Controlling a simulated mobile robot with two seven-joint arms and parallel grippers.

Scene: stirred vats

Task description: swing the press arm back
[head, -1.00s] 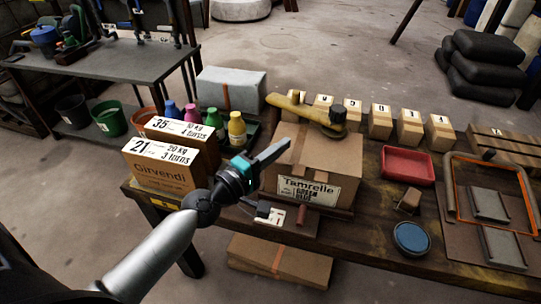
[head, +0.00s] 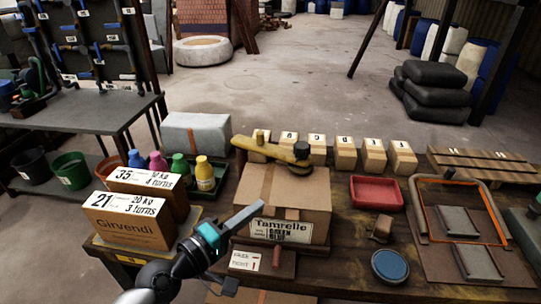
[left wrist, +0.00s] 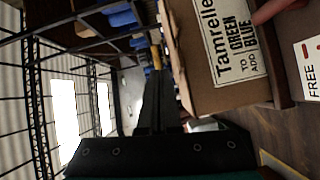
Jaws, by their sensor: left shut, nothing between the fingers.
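Whether the knob touches the box is unclear. My left gripper (head: 262,205) is shut and empty, its fingers pointing up and right in front of the box's lower left side, below the press arm. My right gripper is not in view.
A FREE card (head: 243,262) and a reddish handle (head: 282,262) are in front of the box. Two labelled cartons (head: 130,222) and several bottles (head: 205,174) stand left. A red tray (head: 376,192), blue disc (head: 390,266) and orange frame (head: 465,182) lie right.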

